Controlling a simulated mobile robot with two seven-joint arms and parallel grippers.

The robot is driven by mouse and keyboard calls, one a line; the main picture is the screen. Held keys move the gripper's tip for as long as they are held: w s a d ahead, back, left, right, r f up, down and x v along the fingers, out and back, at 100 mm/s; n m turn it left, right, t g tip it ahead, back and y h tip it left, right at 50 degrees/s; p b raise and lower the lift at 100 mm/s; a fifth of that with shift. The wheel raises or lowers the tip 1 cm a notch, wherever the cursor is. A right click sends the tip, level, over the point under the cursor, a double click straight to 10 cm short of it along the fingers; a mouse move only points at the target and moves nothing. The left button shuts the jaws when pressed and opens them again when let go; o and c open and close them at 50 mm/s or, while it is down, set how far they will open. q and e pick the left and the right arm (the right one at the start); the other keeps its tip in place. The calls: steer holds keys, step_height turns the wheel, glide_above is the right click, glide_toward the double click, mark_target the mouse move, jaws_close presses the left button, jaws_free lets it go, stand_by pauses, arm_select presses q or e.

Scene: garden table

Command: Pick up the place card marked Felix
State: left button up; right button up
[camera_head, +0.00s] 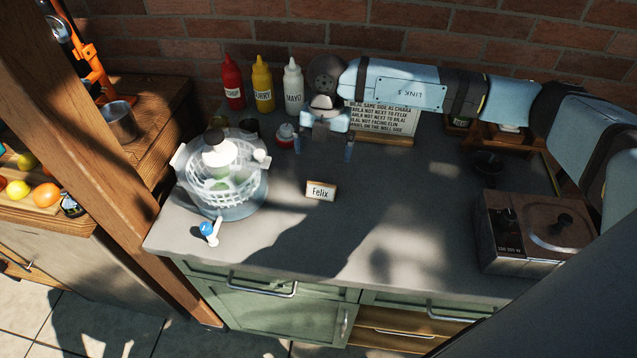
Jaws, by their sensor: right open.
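The place card marked Felix (321,191) stands on the grey counter, near its middle, with its wooden-edged white face toward me. My right gripper (323,150) is open and empty. Its fingers point down, and in the picture it is behind and above the card, apart from it. My right arm reaches in from the right along the back of the counter. My left gripper is not in view.
A salad spinner (222,175) stands left of the card. Red, yellow (262,84) and white bottles stand at the back wall. A text board (385,120) is partly hidden behind my arm. A hotplate (535,230) stands right. Counter in front of the card is clear.

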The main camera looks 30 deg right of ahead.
glide_above(322, 184)
steer(key=w+d, duration=0.1)
step_height(322, 184, down, 4)
steer(key=shift+f, duration=0.1)
steer(key=shift+a+f, duration=0.1)
steer(key=shift+f, duration=0.4)
steer(key=f, duration=0.1)
steer(key=f+p, duration=0.1)
steer(key=f, duration=0.2)
steer(key=shift+s+a+f+p, duration=0.15)
steer(key=shift+s+a+p, duration=0.15)
steer(key=shift+s+a, duration=0.1)
steer(key=shift+f, duration=0.25)
steer(key=c, duration=0.9)
